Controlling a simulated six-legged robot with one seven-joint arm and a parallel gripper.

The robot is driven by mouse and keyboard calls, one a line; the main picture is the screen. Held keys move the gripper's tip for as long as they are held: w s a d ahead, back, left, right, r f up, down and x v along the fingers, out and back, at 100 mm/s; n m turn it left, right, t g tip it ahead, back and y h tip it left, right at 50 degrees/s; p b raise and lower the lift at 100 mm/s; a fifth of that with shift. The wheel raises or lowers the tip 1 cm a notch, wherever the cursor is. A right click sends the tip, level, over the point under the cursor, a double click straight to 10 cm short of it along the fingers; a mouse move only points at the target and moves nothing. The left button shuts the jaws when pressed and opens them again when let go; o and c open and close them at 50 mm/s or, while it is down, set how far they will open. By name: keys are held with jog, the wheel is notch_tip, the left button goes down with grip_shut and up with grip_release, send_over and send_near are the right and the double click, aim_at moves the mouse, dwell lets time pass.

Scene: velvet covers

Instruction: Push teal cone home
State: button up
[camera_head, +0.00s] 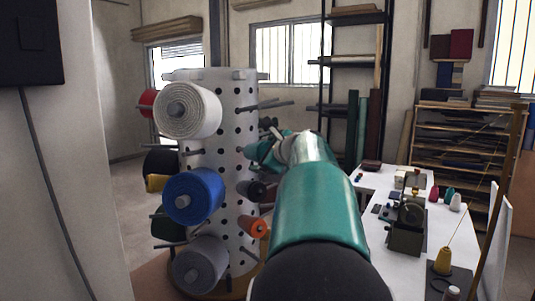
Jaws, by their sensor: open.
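A pegged white column (228,110) stands left of centre and holds several thread cones on rods. My teal arm reaches from the bottom toward its right side. My gripper (262,148) is at the column's right edge, small and partly hidden by my own arm, with its jaws open. Teal shapes show around it, but I cannot tell a teal cone there from my own teal parts. A small teal-green cone (449,195) stands on the white table at right. I cannot tell whether the gripper touches any cone.
Bare rods stick out to the right. The white table (376,182) at right holds a small machine (407,225) and a yellow cone (443,262).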

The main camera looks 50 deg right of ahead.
jog(key=shift+w, duration=0.1)
jog(key=c, duration=1.1)
jog(key=shift+a+r+x, duration=0.1)
jog(key=shift+x, duration=1.2)
jog(key=shift+a+r+x, duration=0.1)
jog(key=shift+x, duration=1.2)
jog(key=shift+w, duration=0.15)
jog(key=o, duration=1.1)
jog(key=v, duration=1.4)
